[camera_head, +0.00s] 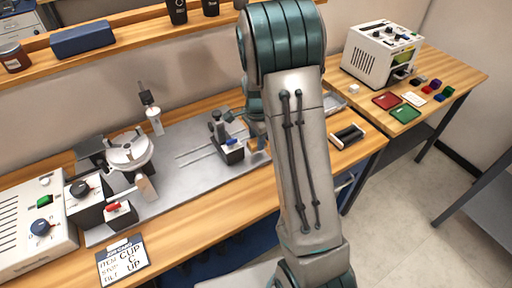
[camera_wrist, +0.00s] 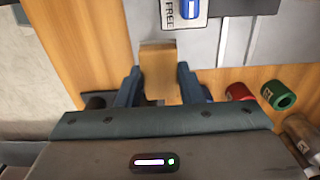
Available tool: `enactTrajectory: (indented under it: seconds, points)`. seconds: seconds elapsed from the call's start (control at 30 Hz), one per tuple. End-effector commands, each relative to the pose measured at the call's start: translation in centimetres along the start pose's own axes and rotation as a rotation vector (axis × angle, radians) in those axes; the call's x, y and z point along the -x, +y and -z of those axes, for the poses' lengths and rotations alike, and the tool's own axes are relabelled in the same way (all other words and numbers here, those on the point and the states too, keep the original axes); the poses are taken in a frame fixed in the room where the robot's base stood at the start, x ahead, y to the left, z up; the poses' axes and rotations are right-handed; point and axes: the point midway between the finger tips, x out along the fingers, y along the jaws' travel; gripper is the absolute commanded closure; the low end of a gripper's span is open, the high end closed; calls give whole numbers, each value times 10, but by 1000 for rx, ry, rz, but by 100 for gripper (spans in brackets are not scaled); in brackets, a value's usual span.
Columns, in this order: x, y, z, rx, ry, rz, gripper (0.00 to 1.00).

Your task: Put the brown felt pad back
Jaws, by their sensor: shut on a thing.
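In the wrist view, a tan-brown block-like piece, which looks like the brown felt pad (camera_wrist: 158,68), sits between the two dark blue fingers of my gripper (camera_wrist: 158,84). The fingers are shut on it. Its far end sticks out past the fingertips, over or close to the border of wood and grey plate; I cannot tell whether it touches. In the head view my arm hides most of the gripper, and a small brown patch (camera_head: 256,146) shows left of the arm.
A grey plate (camera_head: 190,160) on the wooden bench carries a rotary fixture (camera_head: 128,150) and a small dark stand (camera_head: 226,145). In the wrist view, a red cylinder (camera_wrist: 240,92) and a green cylinder (camera_wrist: 278,95) lie right of my gripper. A card marked FREE (camera_wrist: 172,12) is ahead.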

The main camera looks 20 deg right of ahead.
Motion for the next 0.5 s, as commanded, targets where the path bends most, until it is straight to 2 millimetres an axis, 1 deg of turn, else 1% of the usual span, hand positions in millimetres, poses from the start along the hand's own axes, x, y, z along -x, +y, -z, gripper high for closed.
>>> enactTrajectory:
  seconds: [0.17, 0.33, 0.4, 0.5]
  points:
    - [-14, 0, -1, 2, -1, -2, 88]
    - [-38, 0, -1, 3, -1, -4, 88]
    - [-42, 0, -2, 4, -1, -2, 88]
    - [-42, -1, -2, 5, 0, 0, 88]
